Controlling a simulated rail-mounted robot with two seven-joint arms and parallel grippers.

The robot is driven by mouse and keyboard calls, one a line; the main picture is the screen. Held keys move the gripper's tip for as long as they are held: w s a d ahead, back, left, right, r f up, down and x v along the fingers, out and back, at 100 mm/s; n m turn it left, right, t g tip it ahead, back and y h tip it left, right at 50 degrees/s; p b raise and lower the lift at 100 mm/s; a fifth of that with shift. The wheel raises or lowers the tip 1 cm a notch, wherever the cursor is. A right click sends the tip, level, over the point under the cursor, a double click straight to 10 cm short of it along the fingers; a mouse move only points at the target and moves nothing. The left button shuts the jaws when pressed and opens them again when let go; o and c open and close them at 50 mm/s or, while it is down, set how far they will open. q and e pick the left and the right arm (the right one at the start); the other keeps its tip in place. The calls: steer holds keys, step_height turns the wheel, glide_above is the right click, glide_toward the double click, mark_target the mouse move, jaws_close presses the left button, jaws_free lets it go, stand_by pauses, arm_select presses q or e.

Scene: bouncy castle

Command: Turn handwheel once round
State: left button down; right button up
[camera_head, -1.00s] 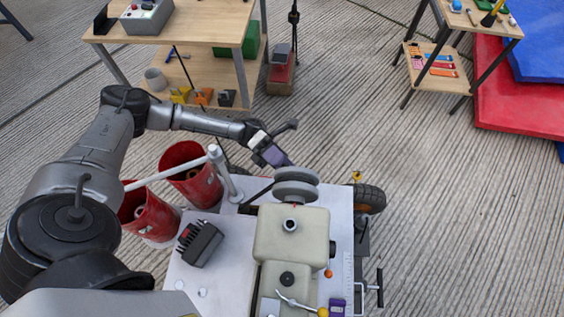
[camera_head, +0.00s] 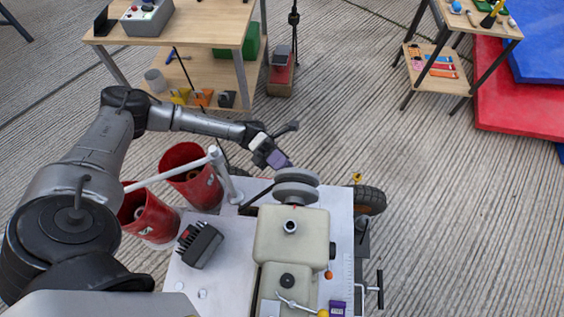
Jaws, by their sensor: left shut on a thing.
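A grey handwheel (camera_head: 296,193), seen as two stacked discs nearly edge-on, sits at the far end of a cream machine (camera_head: 291,238) on a white cart top. My left gripper (camera_head: 284,163) comes in from the upper left, and its purple-grey fingers meet the far upper side of the handwheel. It is shut on the handwheel there; the exact contact is small and partly hidden. My right gripper is out of view.
Two red buckets (camera_head: 188,156) stand left of the cart, with a white rail (camera_head: 168,176) beside them. A dark box (camera_head: 198,243) lies on the cart top (camera_head: 227,265). Wooden shelves (camera_head: 182,30) stand behind.

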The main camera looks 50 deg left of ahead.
mark_target(297, 181)
arm_select(q)
step_height(297, 181, up, 7)
steer(key=w+d+n+g+y+p, duration=0.1)
steer(key=n+y+p, duration=0.6)
steer(key=p, duration=1.1)
steer(key=w+d+n+g+y+p, duration=0.1)
steer(key=n+y+p, duration=0.6)
steer(key=p, duration=1.2)
steer(key=shift+w+d+g+y, duration=0.3)
steer(key=shift+d+g+y, duration=0.15)
steer(key=shift+g+y, duration=0.45)
steer(key=shift+f+p, duration=0.1)
steer(key=shift+p, duration=0.2)
steer(key=c, duration=1)
jaws_free()
